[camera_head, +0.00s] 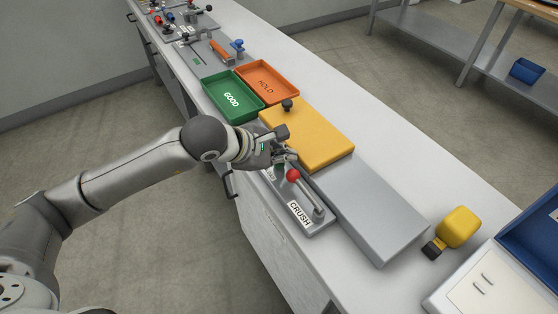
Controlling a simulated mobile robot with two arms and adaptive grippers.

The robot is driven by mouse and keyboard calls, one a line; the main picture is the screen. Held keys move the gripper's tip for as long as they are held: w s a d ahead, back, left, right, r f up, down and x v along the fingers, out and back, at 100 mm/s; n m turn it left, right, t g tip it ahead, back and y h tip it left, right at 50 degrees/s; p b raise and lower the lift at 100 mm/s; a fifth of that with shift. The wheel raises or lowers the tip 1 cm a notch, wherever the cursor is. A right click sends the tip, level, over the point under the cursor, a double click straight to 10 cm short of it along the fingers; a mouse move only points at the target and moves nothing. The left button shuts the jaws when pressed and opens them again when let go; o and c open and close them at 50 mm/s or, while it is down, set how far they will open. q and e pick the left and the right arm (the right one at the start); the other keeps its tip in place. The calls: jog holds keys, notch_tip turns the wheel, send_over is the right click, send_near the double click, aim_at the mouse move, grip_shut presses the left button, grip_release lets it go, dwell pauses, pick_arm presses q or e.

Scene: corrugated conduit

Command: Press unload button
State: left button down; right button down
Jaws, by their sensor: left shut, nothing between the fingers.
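My left gripper (284,155) is shut and empty. It is over the far end of a grey control panel (318,226) on the bench, beside the yellow block. The panel carries a red ball knob (293,175) and a CRUSH label (299,214). A small label (270,174) by the gripper is partly covered and too small to read. I cannot make out the unload button; the gripper and wrist hide that end of the panel. Whether the fingers touch anything there cannot be told. My right gripper is out of view.
A yellow block (318,140) with a black knob and a grey slab (372,212) lie right of the panel. Beyond are a green GOOD tray (226,106) and an orange HOLD tray (272,80). A yellow-and-black object (458,227) and a blue bin (530,245) are at the right.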

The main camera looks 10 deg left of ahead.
aim_at(282, 165)
pick_arm(q)
jog(key=shift+f, duration=0.25)
dwell(0.4)
jog(key=shift+r, duration=1.05)
notch_tip(282, 165, up, 5)
jog(key=p, duration=0.2)
jog(key=shift+p, duration=0.3)
dwell(0.4)
